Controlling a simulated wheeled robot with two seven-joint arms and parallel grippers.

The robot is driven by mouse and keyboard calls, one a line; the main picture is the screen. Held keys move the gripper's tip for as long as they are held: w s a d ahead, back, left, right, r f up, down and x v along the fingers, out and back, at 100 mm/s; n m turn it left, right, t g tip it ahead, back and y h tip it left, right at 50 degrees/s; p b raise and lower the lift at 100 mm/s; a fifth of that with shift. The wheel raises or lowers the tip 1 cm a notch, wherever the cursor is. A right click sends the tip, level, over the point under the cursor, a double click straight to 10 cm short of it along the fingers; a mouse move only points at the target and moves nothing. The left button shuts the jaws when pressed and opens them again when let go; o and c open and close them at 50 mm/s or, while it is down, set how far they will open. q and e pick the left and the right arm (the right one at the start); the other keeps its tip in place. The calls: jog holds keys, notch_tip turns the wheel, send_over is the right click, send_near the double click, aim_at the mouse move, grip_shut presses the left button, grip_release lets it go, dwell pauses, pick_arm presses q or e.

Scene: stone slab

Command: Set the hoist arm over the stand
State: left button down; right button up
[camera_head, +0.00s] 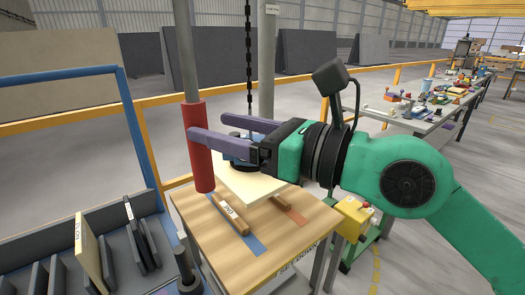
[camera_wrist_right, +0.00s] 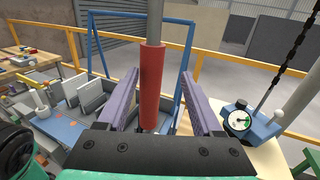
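The hoist arm shows as a grey upright pole (camera_head: 183,45) with a red grip sleeve (camera_head: 200,150); the sleeve also stands upright in the right wrist view (camera_wrist_right: 151,85). My right gripper (camera_head: 206,124) is open, its purple fingers on either side of the sleeve with gaps visible in the wrist view. A chain (camera_head: 249,60) carries a blue lifter with a dial (camera_wrist_right: 240,122) and a cream slab (camera_head: 262,190). The slab overlaps the back of the wooden stand (camera_head: 200,218) in the head view; its height above it is unclear. My left gripper is not in view.
Two wooden bars (camera_head: 232,215) lie on the stand, which is marked SET DOWN. A rack of slabs (camera_head: 100,245) with a blue frame (camera_head: 135,125) is at left. A yellow control box (camera_head: 352,217) stands right of the stand. A yellow rail (camera_head: 155,101) runs behind.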

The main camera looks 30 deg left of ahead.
jog(key=d+b, duration=0.1)
jog(key=d, duration=0.5)
jog(key=shift+b, duration=0.3)
jog(key=shift+d, duration=0.1)
